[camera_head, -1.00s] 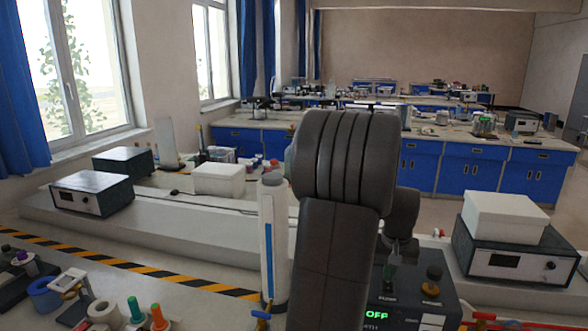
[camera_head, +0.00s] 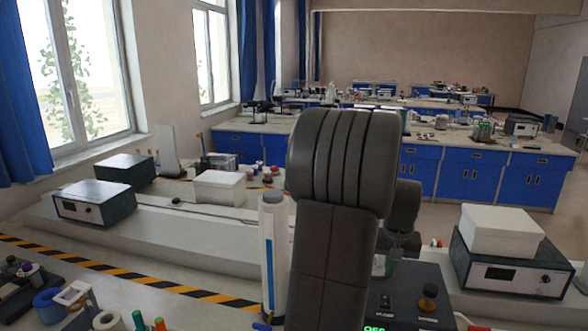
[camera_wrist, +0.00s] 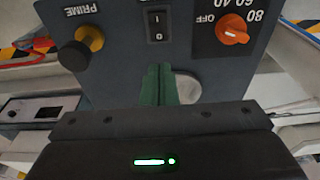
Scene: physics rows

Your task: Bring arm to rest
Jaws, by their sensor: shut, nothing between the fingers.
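My gripper (camera_wrist: 158,85) shows in the wrist view as two green fingers pressed together, with nothing between them. It is in front of the dark control panel (camera_wrist: 115,30) of an instrument with a PRIME knob, a rocker switch and an orange dial. I cannot tell the exact gap to the panel. In the head view my arm (camera_head: 335,220) stands folded upright in the middle and hides part of the scene.
A white cylinder (camera_head: 273,250) stands close to the arm's left. A dark box (camera_head: 515,272) with a white block (camera_head: 500,232) on top is at the right. Small items and rolls (camera_head: 107,320) crowd the lower left.

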